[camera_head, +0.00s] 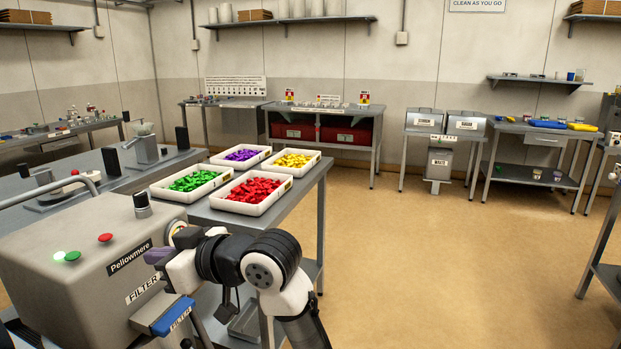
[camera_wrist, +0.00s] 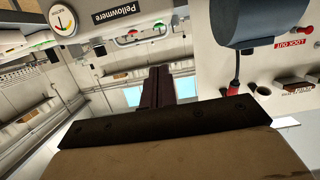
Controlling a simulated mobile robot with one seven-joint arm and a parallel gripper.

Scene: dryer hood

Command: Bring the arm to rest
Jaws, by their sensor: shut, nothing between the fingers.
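My arm (camera_head: 272,270) reaches in from the bottom of the head view, bent beside the grey Pellowmere machine (camera_head: 75,300). My gripper (camera_head: 150,256) points left, close to the machine's right side. I cannot tell whether it touches the machine. In the wrist view the dark fingers of my gripper (camera_wrist: 160,72) are together with nothing between them. The Pellowmere label (camera_wrist: 119,14) and a round gauge (camera_wrist: 63,20) show beyond them, tilted in the picture.
A blue-handled filter drawer (camera_head: 165,317) sticks out below my gripper. Trays of green (camera_head: 163,198), purple (camera_head: 222,165), yellow (camera_head: 314,167) and red pieces (camera_head: 226,203) stand on the table behind. A red lock-out knob (camera_wrist: 304,31) shows in the wrist view. The floor (camera_head: 430,260) to the right is clear.

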